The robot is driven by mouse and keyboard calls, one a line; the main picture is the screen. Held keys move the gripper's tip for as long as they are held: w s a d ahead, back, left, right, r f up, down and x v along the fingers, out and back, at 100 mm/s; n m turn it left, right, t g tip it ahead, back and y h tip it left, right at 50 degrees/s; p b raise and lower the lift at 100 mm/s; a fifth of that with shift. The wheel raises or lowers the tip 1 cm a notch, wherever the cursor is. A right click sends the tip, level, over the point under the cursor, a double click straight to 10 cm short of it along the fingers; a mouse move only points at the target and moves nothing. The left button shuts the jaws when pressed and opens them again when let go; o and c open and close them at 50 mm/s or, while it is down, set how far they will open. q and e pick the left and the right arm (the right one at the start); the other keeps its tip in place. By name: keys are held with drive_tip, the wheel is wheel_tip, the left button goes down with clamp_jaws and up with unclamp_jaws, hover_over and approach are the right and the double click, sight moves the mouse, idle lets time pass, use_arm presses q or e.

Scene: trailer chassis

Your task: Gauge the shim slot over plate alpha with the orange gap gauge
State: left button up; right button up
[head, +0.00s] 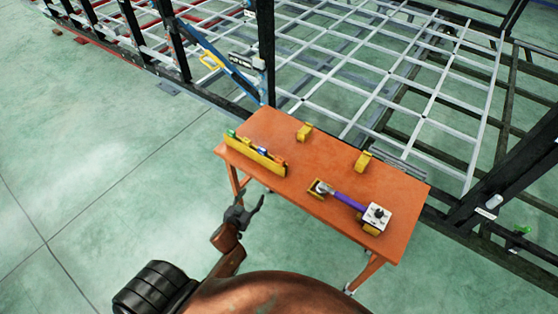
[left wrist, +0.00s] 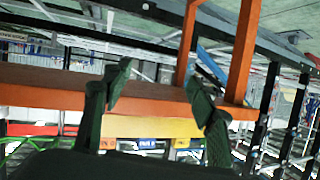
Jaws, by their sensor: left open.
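A yellow rack (head: 256,158) stands along the left part of the orange table (head: 330,165). It holds several small gauges with coloured tops: green, blue and others. The orange gap gauge (head: 280,161) appears to be the orange top at the rack's right end. My left gripper (head: 250,206) is open and empty, in front of the table's near edge and below the rack. In the left wrist view the open fingers (left wrist: 158,78) point toward the table edge and the yellow rack (left wrist: 150,128), which appears inverted. The shim slot and plate alpha cannot be made out. My right gripper is not in view.
A purple-handled tool (head: 346,201) with a white box end (head: 376,217) lies on the table's right part. Two yellow blocks (head: 304,132) (head: 363,161) stand at the back. The dark trailer frame (head: 267,50) with a blue strut (head: 225,67) rises behind. Open green floor lies left.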

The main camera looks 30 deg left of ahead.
use_arm(q)
wheel_tip(320, 180, up, 9)
drive_tip(key=w+t, duration=0.1)
drive_tip(key=w, duration=0.1)
drive_tip(key=m+t+h, duration=0.2)
drive_tip(key=t+h, duration=0.2)
approach(278, 162)
drive_tip(key=w, duration=0.3)
drive_tip(key=shift+w+r+p, duration=0.15)
drive_tip(key=shift+r+p, duration=0.2)
drive_tip(key=shift+r, duration=0.05)
drive_tip(key=shift+w+d+r, duration=0.1)
drive_tip(key=shift+w+d, duration=0.1)
drive_tip(key=shift+w, duration=0.15)
drive_tip(key=w, duration=0.7)
drive_tip(key=shift+w+d+f+b, duration=0.1)
drive_tip(key=shift+f+b, duration=0.15)
drive_tip(key=shift+b, duration=0.1)
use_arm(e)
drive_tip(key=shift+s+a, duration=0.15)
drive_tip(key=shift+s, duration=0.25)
use_arm(q)
drive_tip(key=shift+c, duration=0.5)
drive_tip(key=c, duration=1.2)
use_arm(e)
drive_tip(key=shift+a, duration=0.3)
